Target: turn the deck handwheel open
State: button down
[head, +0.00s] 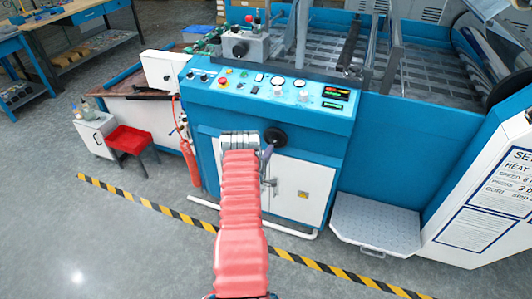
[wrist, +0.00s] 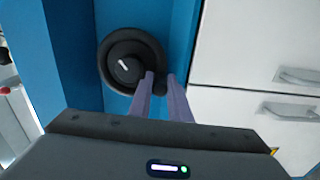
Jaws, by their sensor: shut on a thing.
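The deck handwheel (head: 275,135) is a round black wheel on the blue machine front, above the white cabinet doors. In the wrist view, the handwheel (wrist: 124,68) shows a dark rim and a hub with a white mark pointing to the upper left and lower right. My gripper (wrist: 161,76) has its two purple-grey fingers at the lower right of the wheel, shut on its rim or a small grip there; which one I cannot tell. In the head view, my gripper (head: 268,150) reaches the wheel from below, and my red-sleeved arm hides part of the front.
The control panel (head: 266,90) lies above the wheel. White doors (head: 288,188) with handles are just below right. A red extinguisher (head: 190,162) hangs to the left. A grey step (head: 375,222) stands to the right, and a striped floor line (head: 150,204) runs in front.

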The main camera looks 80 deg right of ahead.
aim_at(279, 148)
jog(key=shift+s+a+n, duration=0.1)
jog(key=shift+s+n, duration=0.5)
jog(key=shift+n, duration=0.75)
jog(key=shift+s+a+n, duration=0.1)
jog(key=shift+s+n, duration=0.55)
jog(key=shift+n, duration=0.65)
jog(key=shift+s+a+n, duration=0.1)
jog(key=shift+s+n, duration=0.5)
jog(key=shift+n, duration=0.75)
jog(key=c, duration=2)
grip_release()
jog(key=shift+o, duration=0.4)
jog(key=shift+r, duration=0.1)
jog(key=w+a, duration=0.1)
jog(key=a, duration=1.2)
jog(key=shift+w+a, duration=0.2)
jog(key=shift+a, duration=0.15)
